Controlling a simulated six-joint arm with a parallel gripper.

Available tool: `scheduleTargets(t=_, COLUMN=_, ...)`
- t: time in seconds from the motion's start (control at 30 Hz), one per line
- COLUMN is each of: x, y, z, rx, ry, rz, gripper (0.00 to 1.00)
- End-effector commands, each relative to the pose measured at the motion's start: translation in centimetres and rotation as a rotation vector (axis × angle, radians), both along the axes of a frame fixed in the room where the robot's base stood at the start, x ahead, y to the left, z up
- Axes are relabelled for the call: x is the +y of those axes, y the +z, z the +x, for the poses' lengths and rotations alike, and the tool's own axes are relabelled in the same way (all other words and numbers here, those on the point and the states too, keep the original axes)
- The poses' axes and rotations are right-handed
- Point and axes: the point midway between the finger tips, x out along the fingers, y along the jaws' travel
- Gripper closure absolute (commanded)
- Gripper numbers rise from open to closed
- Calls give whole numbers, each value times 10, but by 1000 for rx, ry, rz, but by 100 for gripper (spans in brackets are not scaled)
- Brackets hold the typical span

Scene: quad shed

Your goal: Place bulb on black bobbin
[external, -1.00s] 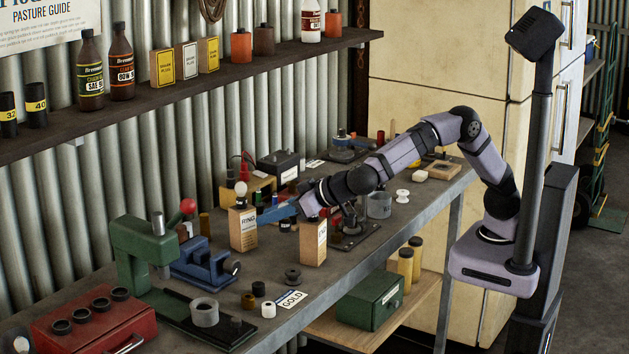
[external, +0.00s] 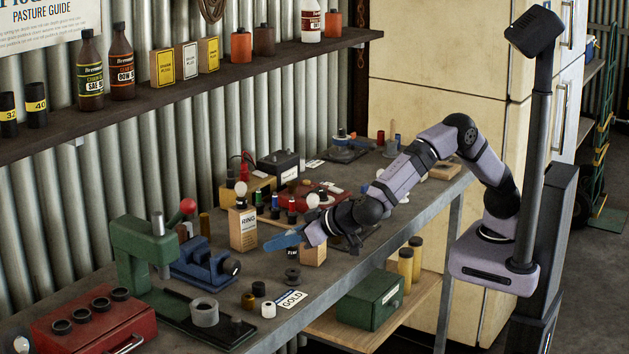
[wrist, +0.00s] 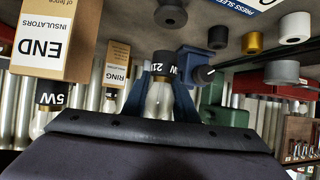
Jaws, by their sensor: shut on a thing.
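My gripper's blue fingers (wrist: 160,103) are shut around the clear glass of a bulb (wrist: 159,95) in the wrist view. The bulb's dark base carries "21W" lettering, and the picture is upside down.
The END box (external: 313,255) stands close on the right, the RING box (external: 243,230) on the left. A GOLD card (external: 292,300) and small cylinders, including a white one (external: 268,310), lie nearer the bench edge. A blue vise (external: 205,265) stands further left.

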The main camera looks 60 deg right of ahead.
Motion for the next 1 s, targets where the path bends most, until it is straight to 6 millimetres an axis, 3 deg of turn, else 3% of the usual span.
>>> scheduleTargets(t=0.4, x=0, y=-34, z=0, rx=1, ry=1, rz=-2, gripper=97)
scheduleTargets(t=0.97, x=0, y=-41, z=0, rx=0, ry=0, rz=1, gripper=97)
scheduleTargets(t=1.0, x=0, y=-41, z=0, rx=0, ry=0, rz=1, gripper=72)
